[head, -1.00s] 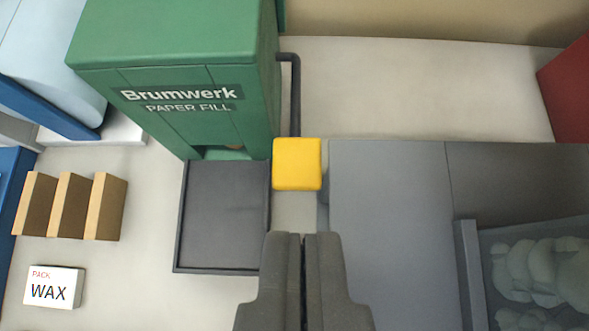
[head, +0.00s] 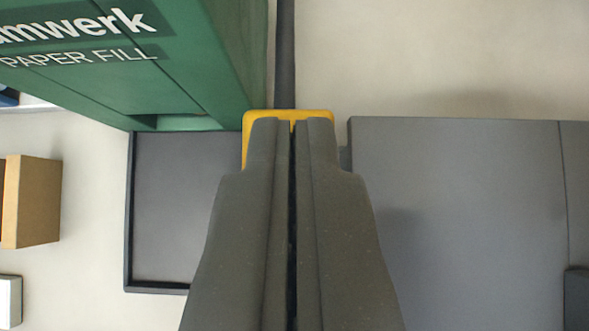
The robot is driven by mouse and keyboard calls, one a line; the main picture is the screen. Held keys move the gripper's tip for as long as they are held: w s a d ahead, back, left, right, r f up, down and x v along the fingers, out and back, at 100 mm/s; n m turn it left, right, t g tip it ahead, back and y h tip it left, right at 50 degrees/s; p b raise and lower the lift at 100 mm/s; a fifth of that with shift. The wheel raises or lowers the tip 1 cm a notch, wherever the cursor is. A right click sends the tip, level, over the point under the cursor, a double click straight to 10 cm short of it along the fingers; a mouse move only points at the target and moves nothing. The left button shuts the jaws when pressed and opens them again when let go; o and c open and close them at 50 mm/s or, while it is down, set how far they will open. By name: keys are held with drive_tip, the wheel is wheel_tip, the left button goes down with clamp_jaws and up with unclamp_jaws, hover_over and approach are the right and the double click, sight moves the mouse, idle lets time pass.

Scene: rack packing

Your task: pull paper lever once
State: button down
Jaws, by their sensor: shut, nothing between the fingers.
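The paper lever is a dark bar (head: 285,60) with a yellow block-shaped handle (head: 288,114) at its end. It stands at the right side of the green paper fill machine (head: 190,70). My gripper (head: 292,122) is shut and empty.
A dark, empty tray (head: 175,205) lies below the machine's outlet, left of my gripper. A grey flat-topped block (head: 455,200) stands close on the right. A brown box (head: 32,200) is at the far left. The pale surface at the upper right is clear.

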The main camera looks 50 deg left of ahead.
wheel_tip(320, 180, down, 2)
drive_tip(key=shift+f, duration=0.1)
idle(0.4)
